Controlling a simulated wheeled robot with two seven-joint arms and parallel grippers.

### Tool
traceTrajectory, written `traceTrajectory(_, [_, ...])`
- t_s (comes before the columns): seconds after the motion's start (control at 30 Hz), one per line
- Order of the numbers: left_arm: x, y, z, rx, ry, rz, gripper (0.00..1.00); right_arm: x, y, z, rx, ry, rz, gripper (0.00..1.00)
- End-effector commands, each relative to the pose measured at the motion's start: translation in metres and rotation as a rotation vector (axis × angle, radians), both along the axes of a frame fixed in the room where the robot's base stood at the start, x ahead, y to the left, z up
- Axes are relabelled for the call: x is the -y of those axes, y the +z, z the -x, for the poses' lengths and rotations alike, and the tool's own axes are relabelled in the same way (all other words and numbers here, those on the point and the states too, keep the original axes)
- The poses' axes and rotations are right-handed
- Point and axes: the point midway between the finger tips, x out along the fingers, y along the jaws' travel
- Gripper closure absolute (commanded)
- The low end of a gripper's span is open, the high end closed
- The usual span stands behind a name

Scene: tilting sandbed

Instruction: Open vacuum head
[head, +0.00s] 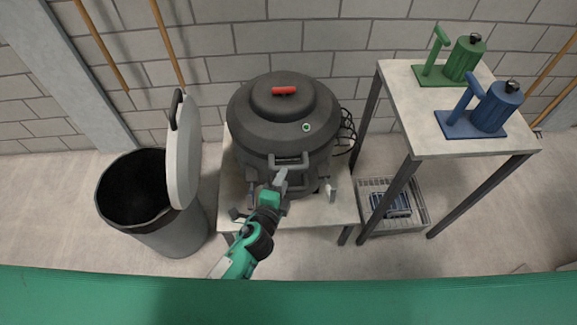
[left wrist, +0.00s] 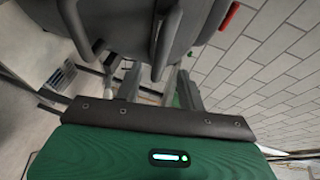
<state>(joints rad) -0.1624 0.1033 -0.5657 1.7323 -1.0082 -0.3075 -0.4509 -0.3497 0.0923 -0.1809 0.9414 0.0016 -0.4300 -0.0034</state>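The vacuum is a dark grey drum with a domed vacuum head (head: 262,112) and a red grip (head: 284,90) on top. It stands on a low pale table. A grey bar handle (head: 289,162) sticks out from its front. My left gripper (head: 280,181) is just in front of and below this handle. In the left wrist view its two fingers (left wrist: 160,88) stand apart, with a grey bar (left wrist: 167,45) of the vacuum just beyond them. Nothing is clearly held. Whether a finger touches the bar cannot be told. My right gripper is out of view.
A dark bin (head: 178,236) with its pale lid (head: 183,152) raised stands to the left. A taller table (head: 437,133) at the right holds a green pump-like device (head: 462,60) and a blue one (head: 492,108). A wire basket (head: 415,215) sits beneath it. A brick wall closes the back.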

Motion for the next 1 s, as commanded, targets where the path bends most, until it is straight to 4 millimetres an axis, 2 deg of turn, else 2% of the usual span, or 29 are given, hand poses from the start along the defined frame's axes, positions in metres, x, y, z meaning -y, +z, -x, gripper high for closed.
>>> traceTrajectory(0.1, [0.007, -0.003, -0.022, 0.001, 0.0, 0.0, 0.6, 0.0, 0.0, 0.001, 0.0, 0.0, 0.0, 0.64])
traceTrajectory(0.3, [0.015, -0.01, -0.047, 0.0, 0.001, 0.001, 0.6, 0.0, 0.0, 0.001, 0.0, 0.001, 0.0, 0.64])
traceTrajectory(0.5, [0.018, -0.012, -0.057, -0.001, 0.0, 0.001, 0.6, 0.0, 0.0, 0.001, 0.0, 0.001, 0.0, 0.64])
traceTrajectory(0.73, [0.018, -0.012, -0.057, -0.001, 0.0, 0.001, 0.6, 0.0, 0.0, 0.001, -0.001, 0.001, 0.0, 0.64])
traceTrajectory(0.77, [0.018, -0.012, -0.057, -0.001, 0.0, 0.001, 0.62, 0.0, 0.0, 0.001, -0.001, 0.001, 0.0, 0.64])
traceTrajectory(0.93, [0.018, -0.012, -0.057, -0.001, 0.0, 0.001, 0.96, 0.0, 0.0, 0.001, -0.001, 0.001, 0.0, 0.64])
traceTrajectory(0.97, [0.018, -0.012, -0.057, -0.001, 0.0, 0.001, 1.0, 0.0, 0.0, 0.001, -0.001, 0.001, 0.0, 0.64])
traceTrajectory(1.0, [0.018, -0.012, -0.057, -0.001, 0.0, 0.001, 1.0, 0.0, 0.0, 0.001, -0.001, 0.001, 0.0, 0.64])
